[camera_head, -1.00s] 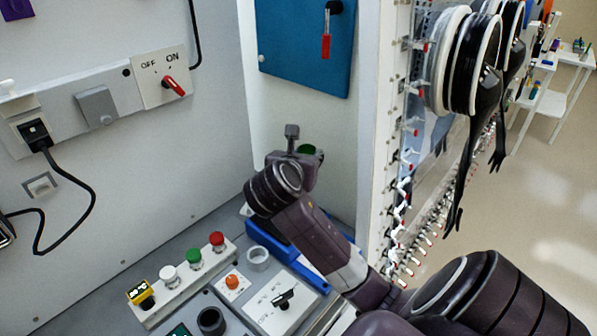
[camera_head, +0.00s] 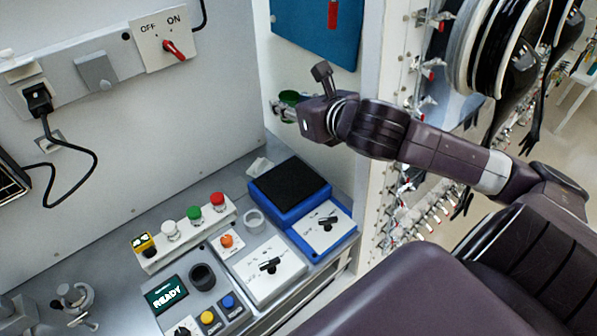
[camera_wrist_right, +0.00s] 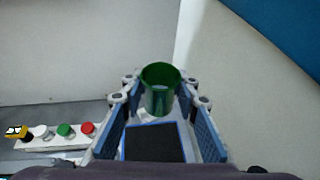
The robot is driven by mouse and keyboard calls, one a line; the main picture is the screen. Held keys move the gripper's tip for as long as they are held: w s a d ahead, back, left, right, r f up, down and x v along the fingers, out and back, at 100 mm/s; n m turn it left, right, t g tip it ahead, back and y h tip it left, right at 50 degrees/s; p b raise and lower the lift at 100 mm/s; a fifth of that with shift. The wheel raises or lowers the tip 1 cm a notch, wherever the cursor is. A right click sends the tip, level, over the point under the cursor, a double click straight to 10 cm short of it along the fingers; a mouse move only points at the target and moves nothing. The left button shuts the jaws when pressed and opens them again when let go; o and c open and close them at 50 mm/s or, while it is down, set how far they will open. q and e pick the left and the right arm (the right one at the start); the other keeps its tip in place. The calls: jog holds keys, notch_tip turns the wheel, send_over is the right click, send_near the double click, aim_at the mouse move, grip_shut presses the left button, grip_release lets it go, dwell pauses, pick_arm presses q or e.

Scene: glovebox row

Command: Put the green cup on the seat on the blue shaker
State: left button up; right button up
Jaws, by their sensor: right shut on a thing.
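The green cup (camera_head: 290,97) is held in my right gripper (camera_head: 285,109), in front of the back wall. In the right wrist view the cup (camera_wrist_right: 160,92) stands between the blue-padded fingers with its open rim showing. The blue shaker (camera_head: 262,206) sits on the bench below and has a flat black top (camera_head: 290,184), which looks bare. This black top also shows beneath the cup in the right wrist view (camera_wrist_right: 155,144). The cup is well above the shaker, apart from it. My left gripper is not in view.
A grey ring (camera_head: 254,221) stands beside the shaker. Left of it are a strip of coloured buttons (camera_head: 195,228) and a dark round holder (camera_head: 203,277). A blue panel (camera_head: 315,30) hangs above. The white post (camera_head: 375,120) with clamps is close to my right arm.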

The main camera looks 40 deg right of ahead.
jog(key=shift+s+a+f, duration=0.1)
jog(key=shift+a+f, duration=0.1)
jog(key=shift+f, duration=0.15)
send_over(289, 181)
notch_tip(289, 181, down, 15)
jog(key=shift+d, duration=0.1)
jog(key=shift+f, duration=2.1)
jog(key=shift+f, duration=0.15)
jog(key=o, duration=1.1)
